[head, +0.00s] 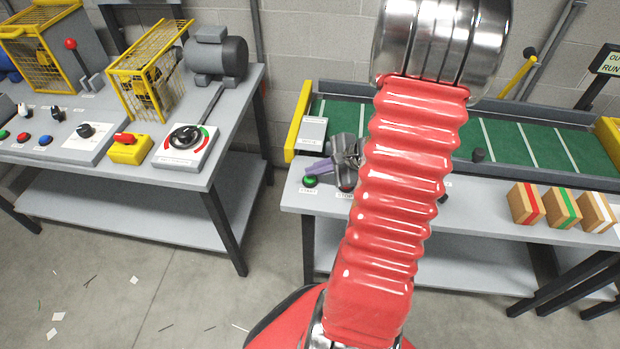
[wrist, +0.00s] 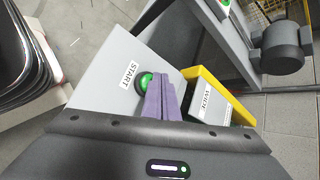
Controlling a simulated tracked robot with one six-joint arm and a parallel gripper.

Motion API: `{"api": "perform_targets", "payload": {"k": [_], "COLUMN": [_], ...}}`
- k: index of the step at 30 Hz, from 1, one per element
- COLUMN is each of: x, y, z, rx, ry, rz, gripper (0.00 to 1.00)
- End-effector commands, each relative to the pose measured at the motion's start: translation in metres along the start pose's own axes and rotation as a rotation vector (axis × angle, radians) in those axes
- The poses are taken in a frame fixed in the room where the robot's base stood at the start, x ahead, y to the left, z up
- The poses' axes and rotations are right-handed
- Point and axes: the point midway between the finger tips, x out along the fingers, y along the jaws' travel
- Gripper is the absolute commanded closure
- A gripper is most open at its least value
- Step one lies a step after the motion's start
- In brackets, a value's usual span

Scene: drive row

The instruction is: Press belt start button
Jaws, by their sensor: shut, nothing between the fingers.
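The green start button (head: 310,181) is at the left front of the belt bench, above a START label. In the wrist view the green button (wrist: 145,80) shows beside the fingertips, partly covered by them. My gripper (head: 309,170) has purple fingers, shut together and empty, with the tips just above and behind the button in the head view. The fingers (wrist: 161,78) also show in the wrist view, pointing toward the panel. I cannot tell whether they touch the button. A red stop button (head: 346,187) is to the right, partly hidden by my arm.
The green belt (head: 505,140) runs along the back of the bench behind a grey rail. A grey box (head: 313,130) stands at its left end. Several striped blocks (head: 563,208) stand at the right. Another bench (head: 230,110) with controls is at the left.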

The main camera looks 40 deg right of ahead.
Motion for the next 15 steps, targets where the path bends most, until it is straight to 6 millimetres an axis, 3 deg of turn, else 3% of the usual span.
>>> {"api": "perform_targets", "payload": {"k": [15], "x": [-0.007], "y": [-0.0055], "z": [0.0051], "rx": [-0.002], "ry": [0.0], "rz": [-0.001], "gripper": [1.0]}}
